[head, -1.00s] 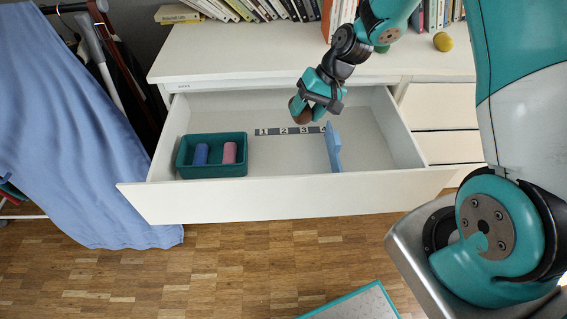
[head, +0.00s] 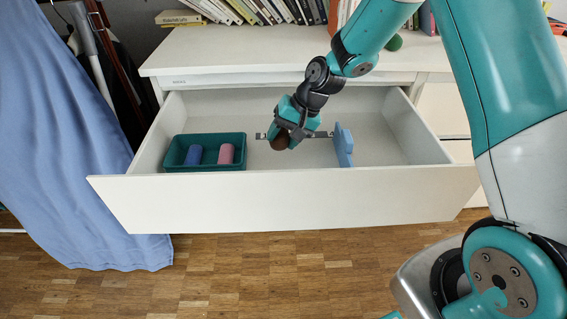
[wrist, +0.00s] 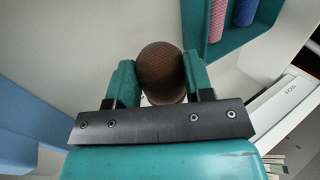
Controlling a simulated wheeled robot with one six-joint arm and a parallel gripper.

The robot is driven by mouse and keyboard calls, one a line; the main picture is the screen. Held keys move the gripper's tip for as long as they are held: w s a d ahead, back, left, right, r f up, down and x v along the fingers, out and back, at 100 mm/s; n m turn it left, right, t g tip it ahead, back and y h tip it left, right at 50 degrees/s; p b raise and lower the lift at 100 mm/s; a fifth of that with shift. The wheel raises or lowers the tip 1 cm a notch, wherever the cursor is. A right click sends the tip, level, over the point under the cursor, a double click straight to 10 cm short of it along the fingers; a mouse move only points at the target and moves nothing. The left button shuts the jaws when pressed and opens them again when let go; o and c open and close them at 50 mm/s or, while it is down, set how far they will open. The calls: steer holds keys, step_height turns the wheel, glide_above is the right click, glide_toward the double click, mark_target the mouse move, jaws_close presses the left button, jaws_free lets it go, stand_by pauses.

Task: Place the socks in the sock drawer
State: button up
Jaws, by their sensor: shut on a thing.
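My gripper (head: 280,138) is shut on a brown rolled sock (head: 279,142) inside the open white drawer (head: 270,204). In the wrist view the brown sock (wrist: 160,72) sits between my two teal fingers. At the drawer's left end stands a teal box (head: 176,151) holding a blue rolled sock (head: 194,155) and a pink rolled sock (head: 226,154) side by side. The brown sock is to the right of the box, apart from it. The wrist view also shows the teal box (wrist: 222,48) at upper right.
A light blue divider (head: 343,146) stands in the drawer to the right of my gripper. A numbered strip (head: 322,135) lies on the drawer floor, partly hidden by my gripper. Books (head: 255,11) line the white dresser top (head: 230,48). A blue cloth (head: 70,150) hangs at left.

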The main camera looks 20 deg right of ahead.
step_height(320, 180, down, 7)
steer(key=shift+f+b, duration=0.2)
steer(key=shift+b, duration=0.5)
steer(key=shift+f, duration=0.15)
steer(key=o, duration=0.6)
steer(key=shift+o, duration=0.2)
